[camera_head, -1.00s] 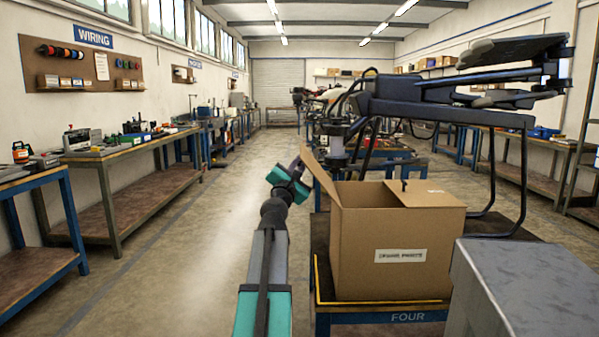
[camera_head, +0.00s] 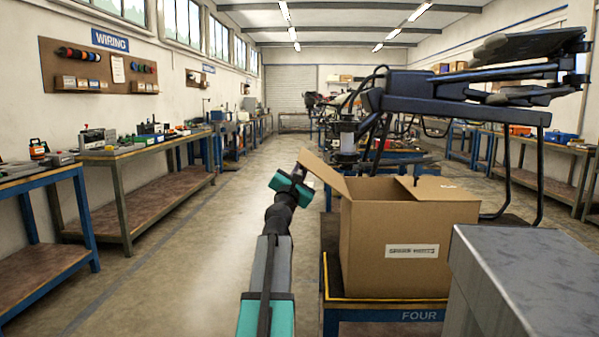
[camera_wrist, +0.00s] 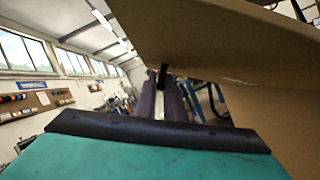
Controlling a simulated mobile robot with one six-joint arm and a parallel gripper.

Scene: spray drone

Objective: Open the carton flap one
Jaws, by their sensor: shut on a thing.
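The right flap (camera_head: 448,188) lies about flat. My gripper (camera_head: 299,172) is at the outer upper edge of the left flap, shut on it. In the wrist view the flap (camera_wrist: 230,45) fills the upper right, and the carton wall shows below it at right. The fingertips are partly hidden by the flap.
The stand (camera_head: 400,313) has a yellow rim around the carton. A grey metal box (camera_head: 530,270) stands close at right front. A large dark drone (camera_head: 450,90) rises behind the carton. Workbenches (camera_head: 130,165) line the left wall, with clear floor between.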

